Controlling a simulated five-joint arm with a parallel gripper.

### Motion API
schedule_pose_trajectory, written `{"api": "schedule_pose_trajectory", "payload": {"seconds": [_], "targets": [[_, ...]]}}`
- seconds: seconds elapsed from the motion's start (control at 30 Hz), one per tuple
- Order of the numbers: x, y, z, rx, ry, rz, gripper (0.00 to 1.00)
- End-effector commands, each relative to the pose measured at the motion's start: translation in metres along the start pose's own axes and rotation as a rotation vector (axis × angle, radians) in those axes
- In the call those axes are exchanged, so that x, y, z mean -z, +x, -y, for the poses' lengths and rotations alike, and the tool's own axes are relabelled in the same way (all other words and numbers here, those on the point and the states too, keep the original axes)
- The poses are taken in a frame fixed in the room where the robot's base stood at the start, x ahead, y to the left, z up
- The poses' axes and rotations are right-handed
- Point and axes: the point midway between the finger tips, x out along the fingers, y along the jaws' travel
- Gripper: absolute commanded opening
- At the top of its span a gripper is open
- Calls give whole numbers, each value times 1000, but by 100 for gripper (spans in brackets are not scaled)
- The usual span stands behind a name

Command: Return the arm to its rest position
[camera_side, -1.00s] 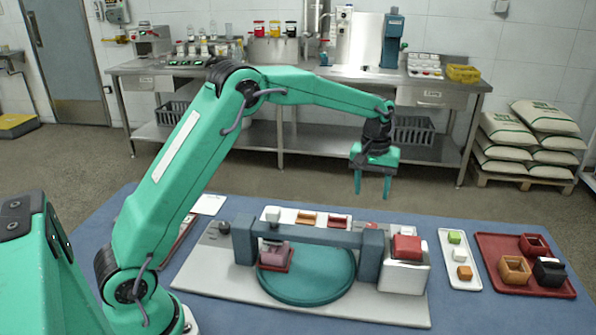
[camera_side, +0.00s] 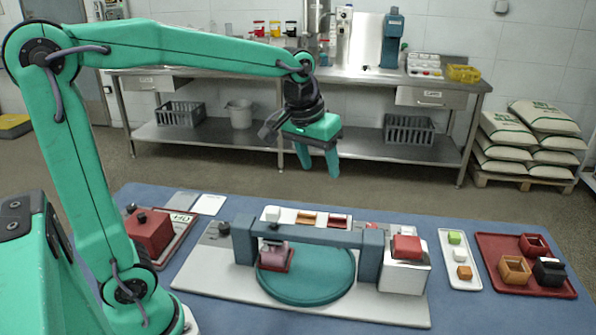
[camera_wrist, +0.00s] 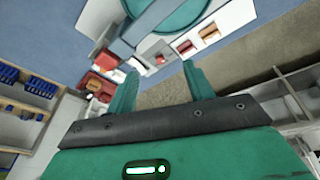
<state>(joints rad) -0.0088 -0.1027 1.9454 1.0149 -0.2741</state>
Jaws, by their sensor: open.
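My gripper (camera_side: 319,162) is open and empty, high above the back edge of the blue mat (camera_side: 205,285) in the side view. It also shows in the wrist view (camera_wrist: 160,82), with its two fingers spread apart. My arm is raised and folded back, with its forearm reaching level to the right. Below and in front of the gripper stands the colloid mill, with a teal round disc (camera_side: 310,290) under a blue-grey bridge (camera_side: 315,233). A pinkish block (camera_side: 276,256) sits at the disc's left part.
A red block (camera_side: 407,246) sits on a white block right of the bridge. A white tray (camera_side: 461,282) and a red tray (camera_side: 520,285) hold small coloured pieces. A red lidded box (camera_side: 150,232) is at left. A steel bench (camera_side: 260,140) stands behind; the air around my gripper is clear.

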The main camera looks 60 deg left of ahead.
Motion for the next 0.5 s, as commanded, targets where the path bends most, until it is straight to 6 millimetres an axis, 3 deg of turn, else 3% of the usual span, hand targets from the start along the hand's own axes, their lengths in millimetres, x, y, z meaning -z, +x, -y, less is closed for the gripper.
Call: {"api": "schedule_pose_trajectory", "payload": {"seconds": [0.2,0.5], "targets": [[-40,-19,10,-14,70,-53,52],[-95,-29,25,-26,167,-123,52]]}}
